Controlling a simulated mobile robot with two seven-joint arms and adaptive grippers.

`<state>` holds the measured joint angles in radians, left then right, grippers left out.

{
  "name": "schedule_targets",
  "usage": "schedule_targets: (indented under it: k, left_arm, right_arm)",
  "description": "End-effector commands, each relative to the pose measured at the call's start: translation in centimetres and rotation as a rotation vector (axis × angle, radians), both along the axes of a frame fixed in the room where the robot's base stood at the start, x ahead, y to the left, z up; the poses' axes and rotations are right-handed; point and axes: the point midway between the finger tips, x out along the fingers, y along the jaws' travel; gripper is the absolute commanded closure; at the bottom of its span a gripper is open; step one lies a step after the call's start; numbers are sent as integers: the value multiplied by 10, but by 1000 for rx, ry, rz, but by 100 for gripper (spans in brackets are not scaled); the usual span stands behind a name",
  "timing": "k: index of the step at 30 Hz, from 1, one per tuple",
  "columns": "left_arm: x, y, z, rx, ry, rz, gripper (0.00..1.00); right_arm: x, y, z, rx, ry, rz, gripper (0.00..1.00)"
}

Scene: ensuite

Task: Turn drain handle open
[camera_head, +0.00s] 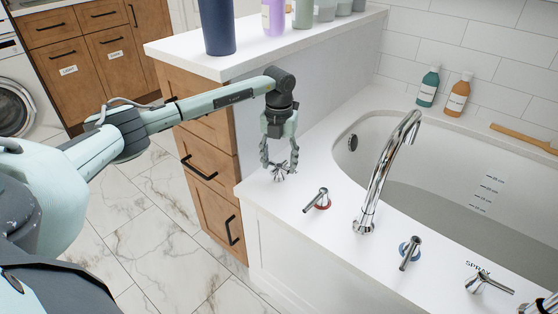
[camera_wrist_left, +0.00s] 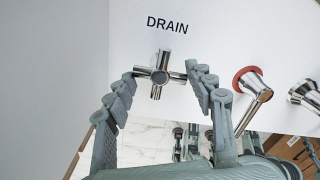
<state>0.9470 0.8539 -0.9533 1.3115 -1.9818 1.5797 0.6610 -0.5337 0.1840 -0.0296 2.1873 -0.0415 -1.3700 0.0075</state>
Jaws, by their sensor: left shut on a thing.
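The drain handle (camera_head: 281,175) is a small chrome cross on the white tub deck, at the corner nearest the wooden drawers. In the left wrist view the cross-shaped drain handle (camera_wrist_left: 160,75) sits below the printed word DRAIN. My left gripper (camera_head: 280,167) points down over it. In the left wrist view the left gripper (camera_wrist_left: 160,71) has one fingertip at each side of the cross, shut on the handle's side arms. The handle's base is partly hidden by the fingers in the head view. My right gripper is not in view.
A red-ringed lever (camera_head: 320,199) stands close right of the drain handle. Beyond it are the tall curved spout (camera_head: 387,170), a blue-ringed lever (camera_head: 408,252) and the spray lever (camera_head: 482,284). A raised counter (camera_head: 225,63) with bottles stands behind my left arm. The bathtub (camera_head: 440,175) contains water.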

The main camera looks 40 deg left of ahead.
Motion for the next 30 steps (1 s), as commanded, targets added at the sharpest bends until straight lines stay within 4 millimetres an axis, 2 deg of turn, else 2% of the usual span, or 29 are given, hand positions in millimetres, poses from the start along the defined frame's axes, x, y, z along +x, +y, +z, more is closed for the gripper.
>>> schedule_targets:
  k: [7, 8, 12, 23, 26, 30]
  left_arm:
    - [0, 0, 0, 0, -1, 0, 75]
    - [0, 0, 0, 0, -1, 0, 44]
    - [0, 0, 0, 0, 0, 0, 26]
    - [0, 0, 3, 0, -1, -1, 25]
    - [1, 0, 14, 0, -3, 0, 25]
    - [1, 0, 41, -1, -4, -1, 25]
  right_arm:
    - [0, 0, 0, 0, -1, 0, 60]
    - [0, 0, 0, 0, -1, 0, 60]
    - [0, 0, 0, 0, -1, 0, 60]
    - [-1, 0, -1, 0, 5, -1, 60]
    - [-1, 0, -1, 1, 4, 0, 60]
    - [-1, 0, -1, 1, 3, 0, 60]
